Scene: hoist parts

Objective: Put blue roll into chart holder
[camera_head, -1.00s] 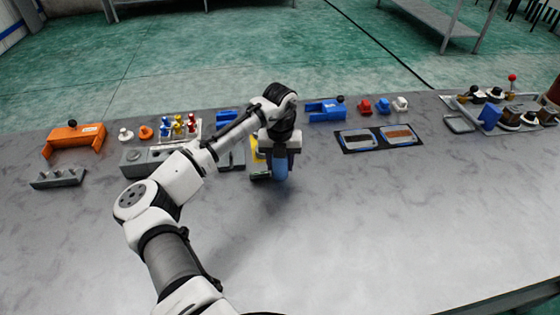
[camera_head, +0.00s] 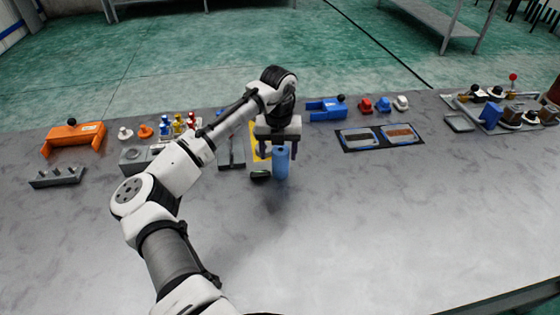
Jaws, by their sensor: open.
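The blue roll (camera_head: 281,164) stands upright near the middle of the table. My gripper (camera_head: 277,150) is open above it, with one finger to each side of the roll's upper end. I cannot tell whether the fingers touch it. A small dark object (camera_head: 260,175) lies just left of the roll's lower end. I cannot make out for certain which thing is the chart holder. My gripper and wrist hide part of the yellow piece (camera_head: 257,154) behind them.
An orange bracket (camera_head: 75,138), a grey block with pegs (camera_head: 57,177) and several small coloured figures stand at left. A blue bracket (camera_head: 327,110) and a dark two-panel tray (camera_head: 380,137) are to the right. The front of the table is clear.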

